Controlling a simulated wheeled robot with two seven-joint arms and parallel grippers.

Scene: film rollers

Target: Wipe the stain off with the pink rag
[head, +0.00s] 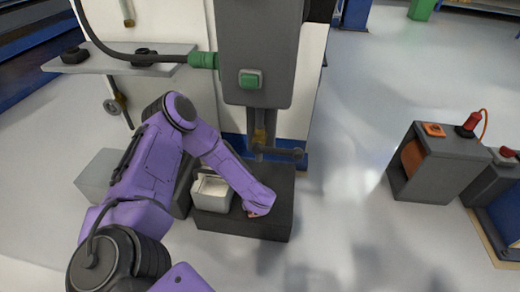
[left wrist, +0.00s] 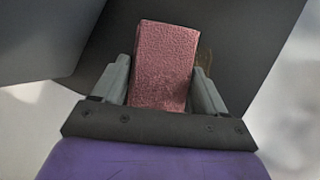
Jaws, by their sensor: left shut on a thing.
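The pink rag (left wrist: 165,65) is a rough, block-shaped piece standing up between the two grey fingers of my left gripper (left wrist: 163,90) in the left wrist view. The gripper is shut on it. In the head view my left gripper (head: 258,208) is low over the dark grey block (head: 245,226), near its right side, and only a small bit of pink shows under it. Whether the rag touches the block is hidden. A small brownish patch (left wrist: 205,60) shows just right of the rag in the left wrist view; I cannot tell whether it is the stain. My right gripper is out of view.
A whitish open container (head: 212,194) stands on the dark block, left of my gripper. A grey machine housing with a green button (head: 250,79) hangs above, with a thin horizontal bar (head: 283,153) below it. A grey box (head: 437,165) stands at right. The floor between is clear.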

